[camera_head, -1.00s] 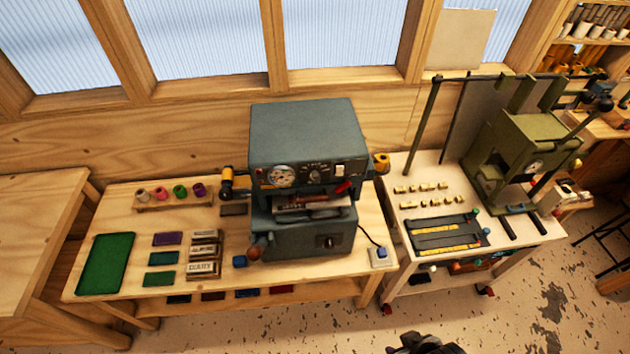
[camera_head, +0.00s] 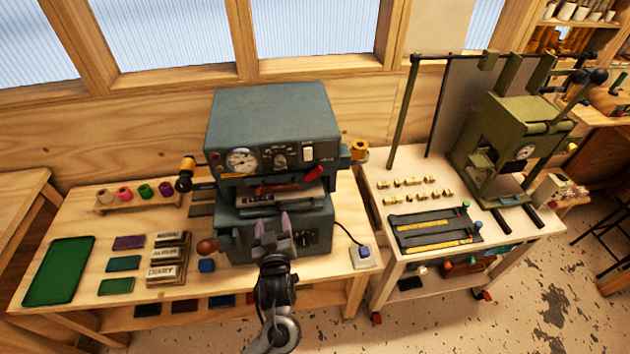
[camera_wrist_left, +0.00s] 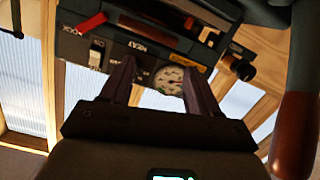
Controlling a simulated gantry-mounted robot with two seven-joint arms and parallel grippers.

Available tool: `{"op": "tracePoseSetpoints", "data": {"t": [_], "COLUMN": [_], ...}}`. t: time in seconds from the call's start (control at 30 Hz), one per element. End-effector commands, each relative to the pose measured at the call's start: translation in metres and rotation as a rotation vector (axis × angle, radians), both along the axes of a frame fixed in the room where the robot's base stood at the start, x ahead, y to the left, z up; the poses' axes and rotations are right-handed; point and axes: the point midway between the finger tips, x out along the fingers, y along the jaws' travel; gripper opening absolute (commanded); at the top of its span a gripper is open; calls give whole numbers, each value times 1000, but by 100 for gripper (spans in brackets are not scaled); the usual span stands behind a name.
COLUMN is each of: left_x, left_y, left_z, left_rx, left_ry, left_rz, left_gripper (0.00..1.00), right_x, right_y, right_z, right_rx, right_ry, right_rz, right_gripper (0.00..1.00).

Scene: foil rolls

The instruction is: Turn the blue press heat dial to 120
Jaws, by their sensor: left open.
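The blue-grey press (camera_head: 272,120) stands on the wooden table in the head view. Its upper front panel carries a round gauge (camera_head: 241,161) and, to the right, a small dark heat dial (camera_head: 280,160); the dial's number is too small to read. My left gripper (camera_head: 272,226) is open and empty in front of the press's lower body, below the panel and apart from the dial. In the left wrist view, the panel appears upside down beyond the open fingers (camera_wrist_left: 160,72), with the gauge (camera_wrist_left: 170,79) between them; a finger covers part of the panel. My right gripper is not in view.
A red lever (camera_head: 314,174) and a brown ball handle (camera_head: 207,246) stick out from the press. Type blocks (camera_head: 167,257) and a green tray (camera_head: 60,270) lie to the left. A trolley with an olive press (camera_head: 515,150) stands at right.

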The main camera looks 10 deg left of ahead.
Motion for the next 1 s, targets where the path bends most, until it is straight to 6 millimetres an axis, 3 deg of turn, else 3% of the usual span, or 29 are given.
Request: {"op": "tracePoseSetpoints", "data": {"t": [0.03,0.1,0.3,0.47,1.0], "left_x": [14,27,46,61,135], "left_y": [-6,-12,-14,-9,15], "left_z": [7,26,60,66,65], "left_rx": [6,10,10,13,11], "left_ry": [-40,-84,-153,-161,-159], "left_rz": [-11,-22,-26,-26,-27], "left_gripper": [61,61,61,61,61], "right_x": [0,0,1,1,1], "right_y": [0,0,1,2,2], "right_z": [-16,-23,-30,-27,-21], "right_rx": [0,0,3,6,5], "right_ry": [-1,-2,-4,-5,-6], "right_rz": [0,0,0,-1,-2], "right_gripper": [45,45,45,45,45]}}
